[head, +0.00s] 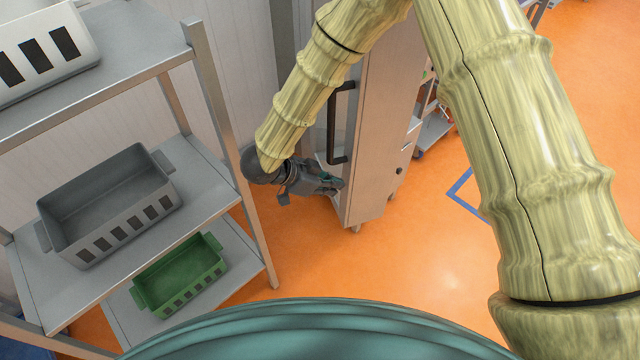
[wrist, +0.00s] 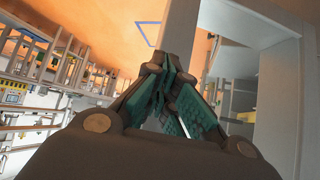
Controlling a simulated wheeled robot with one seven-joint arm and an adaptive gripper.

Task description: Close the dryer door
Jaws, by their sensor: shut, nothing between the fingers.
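The dryer is a tall pale metal cabinet (head: 378,130) in the upper middle of the head view. A long black vertical handle (head: 334,125) is on its left-hand side. My arm partly covers the top, and I cannot tell how far the door stands open. My gripper (head: 338,183) is low beside the cabinet's left edge, below the handle. In the wrist view, its green-padded fingers (wrist: 170,62) are shut together with nothing between them. Their tips are in front of or against a pale upright panel (wrist: 181,30); contact is unclear.
A metal shelf rack (head: 215,85) stands at the left, close to my arm. It holds a grey crate (head: 110,205) and a green crate (head: 180,275). The orange floor (head: 330,255) is clear in front of the cabinet. A blue floor marking (head: 462,190) lies to the right.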

